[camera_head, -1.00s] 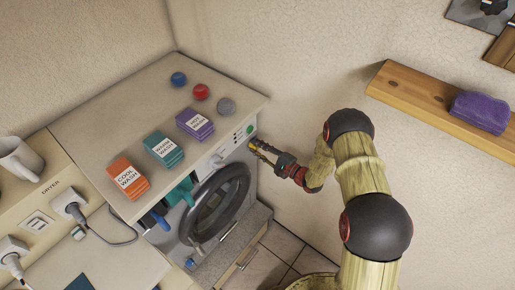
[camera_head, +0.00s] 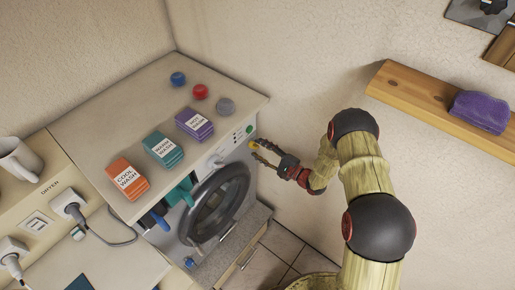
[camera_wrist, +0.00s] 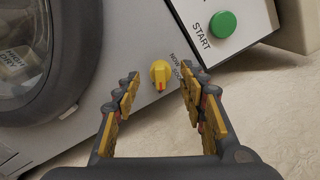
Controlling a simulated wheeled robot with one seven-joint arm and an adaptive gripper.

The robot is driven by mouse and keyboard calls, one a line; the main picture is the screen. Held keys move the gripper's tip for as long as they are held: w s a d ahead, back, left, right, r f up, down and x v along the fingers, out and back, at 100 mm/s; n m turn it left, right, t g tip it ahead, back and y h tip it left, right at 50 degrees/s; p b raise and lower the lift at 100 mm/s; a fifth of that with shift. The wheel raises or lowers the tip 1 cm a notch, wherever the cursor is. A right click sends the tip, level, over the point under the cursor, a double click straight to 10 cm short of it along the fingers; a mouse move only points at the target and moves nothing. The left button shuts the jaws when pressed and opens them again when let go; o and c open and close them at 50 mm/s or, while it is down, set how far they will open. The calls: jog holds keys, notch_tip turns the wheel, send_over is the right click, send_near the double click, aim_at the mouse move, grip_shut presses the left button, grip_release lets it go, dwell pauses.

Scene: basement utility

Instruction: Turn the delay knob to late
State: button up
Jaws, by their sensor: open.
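The delay knob (camera_wrist: 160,74) is a small yellow dial with a red mark, on the light grey front panel of the washing machine (camera_wrist: 120,98). In the wrist view the red mark is at the knob's lower edge. Lettering reading NOW stands to its upper right; further lettering is partly hidden by a finger. My gripper (camera_wrist: 158,92) is open, its yellow-padded fingers to either side of the knob in the picture, apart from it. In the head view my gripper (camera_head: 261,151) is at the machine's right front, beside the small yellow knob (camera_head: 254,144).
A green START button (camera_wrist: 223,24) is to the knob's upper right. The round door (camera_head: 219,203) lies left of my gripper. Boxes and three balls stand on top. A wooden shelf (camera_head: 425,102) with a purple towel (camera_head: 481,111) is on the right wall.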

jog(key=v, duration=1)
jog(key=shift+s+d, duration=0.1)
jog(key=shift+d, duration=0.1)
